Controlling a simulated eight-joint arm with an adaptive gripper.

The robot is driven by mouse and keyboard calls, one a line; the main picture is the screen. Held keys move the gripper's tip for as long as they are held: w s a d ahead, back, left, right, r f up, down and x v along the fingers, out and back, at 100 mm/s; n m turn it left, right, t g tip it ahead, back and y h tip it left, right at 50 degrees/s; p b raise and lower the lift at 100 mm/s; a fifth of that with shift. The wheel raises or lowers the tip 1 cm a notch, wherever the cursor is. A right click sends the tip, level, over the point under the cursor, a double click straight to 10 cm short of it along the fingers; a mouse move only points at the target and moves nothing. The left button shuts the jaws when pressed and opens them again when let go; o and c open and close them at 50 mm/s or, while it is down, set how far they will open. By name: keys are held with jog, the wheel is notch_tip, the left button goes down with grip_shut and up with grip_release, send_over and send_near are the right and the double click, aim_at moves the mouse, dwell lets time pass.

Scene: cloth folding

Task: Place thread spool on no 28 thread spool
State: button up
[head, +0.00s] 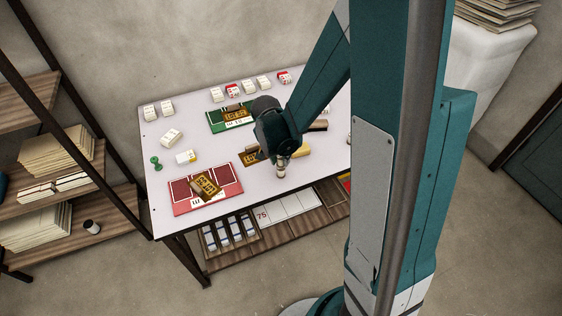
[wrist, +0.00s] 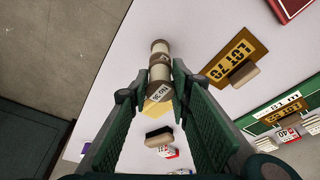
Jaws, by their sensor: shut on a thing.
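Two tan thread spools are in line at my gripper. My gripper (wrist: 161,72) has its green fingers closed on the nearer thread spool (wrist: 162,77), whose pale end carries a label with small print. The farther thread spool (wrist: 160,48) shows just beyond the fingertips, end to end with the held one; I cannot tell whether they touch. In the head view my gripper (head: 281,158) is low over the table's front part, with a tan spool (head: 281,172) showing under it. I cannot read the number on the lower spool, and the arm hides part of the table behind it.
The pale table (head: 160,215) carries a red card (head: 205,196), a green card (head: 230,117), a LOT 70 plate (wrist: 236,58) and several white tags. A yellow block (head: 303,150) lies right of the gripper. The table's front edge is close. A shelf (head: 262,240) sits underneath.

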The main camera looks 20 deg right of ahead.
jog(key=shift+f, duration=0.7)
jog(key=shift+f+b, duration=0.2)
jog(key=shift+b, duration=0.1)
jog(key=o, duration=0.8)
jog(key=shift+r, duration=0.25)
jog(key=shift+p+v, duration=1.55)
jog(key=shift+v, duration=4.4)
jog(key=shift+r, duration=0.1)
